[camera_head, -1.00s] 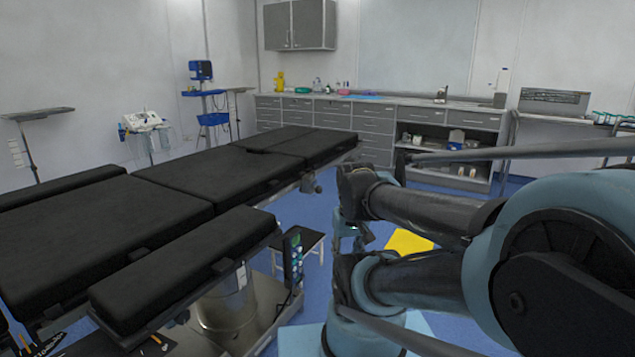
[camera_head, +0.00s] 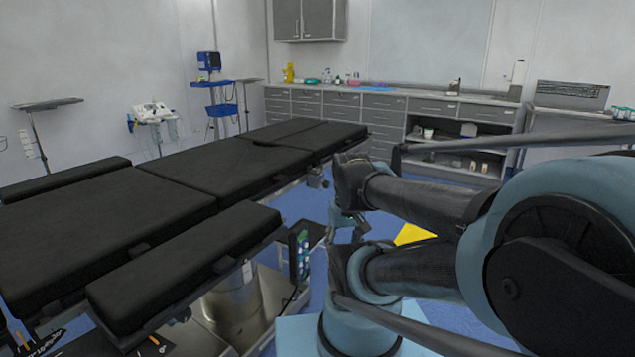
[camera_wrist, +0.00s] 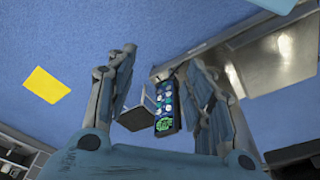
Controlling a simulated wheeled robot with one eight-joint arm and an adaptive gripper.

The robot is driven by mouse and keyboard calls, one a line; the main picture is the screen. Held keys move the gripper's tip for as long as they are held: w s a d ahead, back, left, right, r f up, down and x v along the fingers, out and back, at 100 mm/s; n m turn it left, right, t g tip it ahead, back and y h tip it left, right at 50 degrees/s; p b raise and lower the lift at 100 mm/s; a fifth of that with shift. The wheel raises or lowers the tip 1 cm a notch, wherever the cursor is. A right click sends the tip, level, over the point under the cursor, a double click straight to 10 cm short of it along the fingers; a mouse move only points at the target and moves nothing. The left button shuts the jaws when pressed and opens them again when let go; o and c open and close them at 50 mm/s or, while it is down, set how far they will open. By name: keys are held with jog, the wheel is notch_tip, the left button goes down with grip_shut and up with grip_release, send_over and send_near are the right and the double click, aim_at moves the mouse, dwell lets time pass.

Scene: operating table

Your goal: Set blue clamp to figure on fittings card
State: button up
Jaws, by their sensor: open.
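My gripper (camera_wrist: 160,62) is open in the wrist view, its two fingers spread wide with nothing between the tips. Beyond the fingers, lower down, is a narrow dark panel (camera_wrist: 165,108) with rows of pale blue and green markings. It also shows in the head view as an upright panel (camera_head: 300,255) beside the operating table's (camera_head: 160,205) base. I cannot tell whether this panel is the fittings card. I cannot make out a blue clamp in either view. The right finger stands close beside the panel in the picture; contact cannot be told.
A small dark stool (camera_wrist: 140,117) stands next to the panel. The metal table base (camera_wrist: 275,55) is at the right of the wrist view. A yellow mat (camera_wrist: 46,85) lies on open blue floor. A long cabinet (camera_head: 395,115) lines the back wall.

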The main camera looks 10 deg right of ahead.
jog(key=o, duration=0.3)
jog(key=shift+o, duration=0.5)
jog(key=shift+s+a+r, duration=0.1)
jog(key=shift+s+r, duration=0.25)
jog(key=w+r+n+t+y, duration=0.1)
jog(key=w+r+n+y, duration=0.2)
jog(key=w, duration=0.7)
jog(key=w+r+n+t+y, duration=0.1)
jog(key=w+r+n+y, duration=0.2)
jog(key=w, duration=0.6)
jog(key=n+t+y, duration=0.4)
jog(key=t, duration=0.1)
send_near(322, 178)
jog(key=x, duration=1.1)
jog(key=shift+a+r, duration=0.1)
jog(key=shift+a, duration=0.1)
